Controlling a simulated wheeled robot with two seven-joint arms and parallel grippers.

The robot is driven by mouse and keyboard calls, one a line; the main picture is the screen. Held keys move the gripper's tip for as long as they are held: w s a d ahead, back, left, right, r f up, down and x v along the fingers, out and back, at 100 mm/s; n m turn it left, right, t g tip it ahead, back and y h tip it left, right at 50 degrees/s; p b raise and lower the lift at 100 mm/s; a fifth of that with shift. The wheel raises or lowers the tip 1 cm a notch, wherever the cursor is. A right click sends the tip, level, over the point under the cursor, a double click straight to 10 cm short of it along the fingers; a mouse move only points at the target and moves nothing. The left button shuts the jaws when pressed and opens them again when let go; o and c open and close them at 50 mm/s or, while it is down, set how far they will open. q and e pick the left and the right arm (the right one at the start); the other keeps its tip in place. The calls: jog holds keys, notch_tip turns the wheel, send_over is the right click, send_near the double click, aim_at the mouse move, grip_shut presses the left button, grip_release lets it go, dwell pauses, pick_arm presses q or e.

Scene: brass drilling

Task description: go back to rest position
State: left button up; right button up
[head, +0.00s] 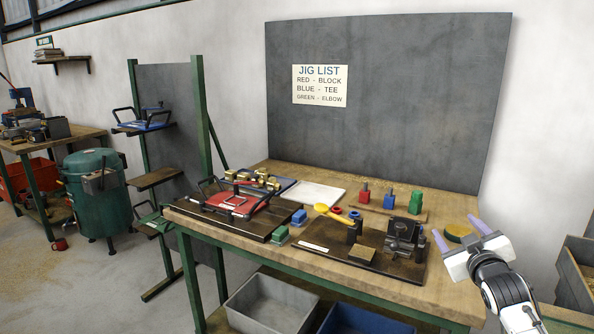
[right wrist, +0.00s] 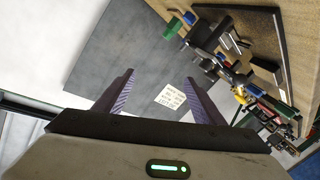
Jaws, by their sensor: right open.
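My right gripper (head: 462,231) is at the right end of the workbench (head: 455,298) in the head view, raised by its right edge. Its two purple-grey fingers are spread apart with nothing between them. In the right wrist view the fingers of my right gripper (right wrist: 158,95) also stand apart, with only the grey backboard (right wrist: 105,65) and the pale jig list sheet (right wrist: 172,96) far behind them. My left gripper is not in either view.
A dark fixture board (head: 345,262) with a clamp (head: 402,235) lies left of my right gripper. Red, blue and green blocks (head: 390,199) stand behind. Bins (head: 270,300) are below.

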jog(key=s+a+f+g+y, duration=0.1)
jog(key=s+a+f, duration=0.35)
jog(key=f, duration=0.35)
jog(key=s+a+f+m+g+y, duration=0.1)
jog(key=s+a+f, duration=0.2)
jog(key=s+f, duration=0.4)
jog(key=s+a+f+g+y, duration=0.15)
jog(key=s+a+f, duration=0.3)
jog(key=f, duration=0.45)
jog(key=s+a+f+g, duration=0.1)
jog(key=s+a+f, duration=0.2)
jog(key=s, duration=0.6)
jog(key=s+a+f+g+y, duration=0.1)
jog(key=s+a+f+g, duration=0.1)
jog(key=s, duration=0.7)
jog(key=s+a+f+m+g, duration=0.1)
jog(key=s+a+f, duration=0.3)
jog(key=s, duration=0.5)
notch_tip(320, 180, down, 2)
jog(key=shift+s+a+f, duration=0.15)
jog(key=shift+s+f, duration=0.05)
jog(key=shift+s, duration=0.05)
jog(key=shift+g+y, duration=0.25)
